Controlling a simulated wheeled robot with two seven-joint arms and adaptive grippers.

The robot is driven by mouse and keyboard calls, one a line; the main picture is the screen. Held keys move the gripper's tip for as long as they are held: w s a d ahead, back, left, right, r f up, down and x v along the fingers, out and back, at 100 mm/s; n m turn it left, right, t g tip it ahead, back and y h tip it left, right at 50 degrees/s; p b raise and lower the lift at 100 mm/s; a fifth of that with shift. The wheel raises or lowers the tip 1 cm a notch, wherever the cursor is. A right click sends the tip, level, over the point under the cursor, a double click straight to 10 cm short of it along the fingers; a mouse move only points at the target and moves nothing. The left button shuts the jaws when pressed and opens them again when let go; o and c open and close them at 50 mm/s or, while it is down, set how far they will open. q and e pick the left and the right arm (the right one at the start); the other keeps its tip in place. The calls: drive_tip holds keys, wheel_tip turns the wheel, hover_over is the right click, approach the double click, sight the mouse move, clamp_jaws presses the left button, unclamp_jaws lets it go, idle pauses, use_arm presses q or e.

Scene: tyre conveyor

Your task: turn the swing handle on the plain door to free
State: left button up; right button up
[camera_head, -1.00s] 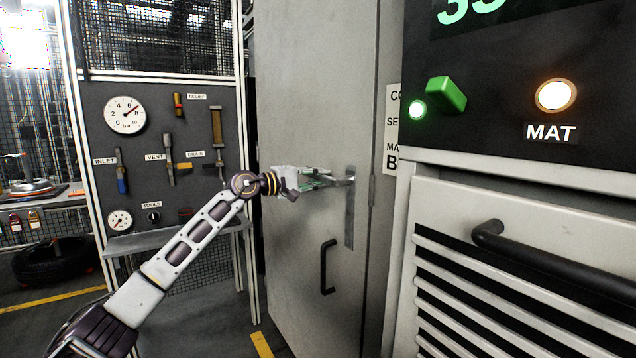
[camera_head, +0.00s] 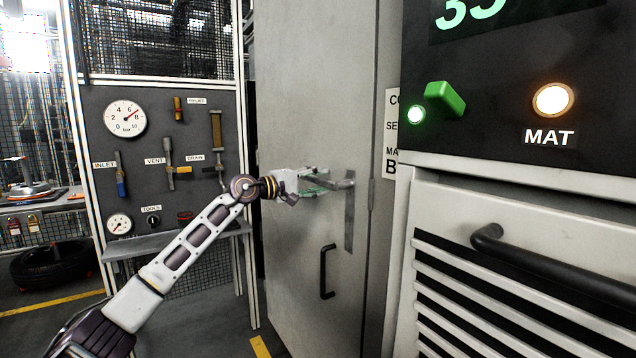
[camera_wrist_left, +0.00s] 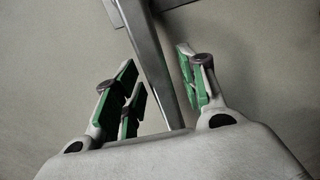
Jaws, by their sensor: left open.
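The plain grey door (camera_head: 300,110) stands in the middle of the head view. Its swing handle (camera_head: 341,183) is a metal lever on a tall plate (camera_head: 349,228), and the lever points left, roughly level. My left gripper (camera_head: 325,180) is at the lever. In the left wrist view the handle's bar (camera_wrist_left: 155,65) runs between the open green-padded fingers (camera_wrist_left: 160,92), with a gap visible on the right finger's side. Whether a finger touches the bar I cannot tell. My right gripper is not in view.
A black pull handle (camera_head: 327,271) sits lower on the door. To the left is a valve panel (camera_head: 140,170) with a shelf (camera_head: 175,240). To the right is a dark control panel (camera_head: 500,110) above a slatted unit with a black bar handle (camera_head: 550,265).

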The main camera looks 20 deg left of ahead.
use_arm(q)
drive_tip(key=v, duration=1.2)
idle(0.5)
idle(0.5)
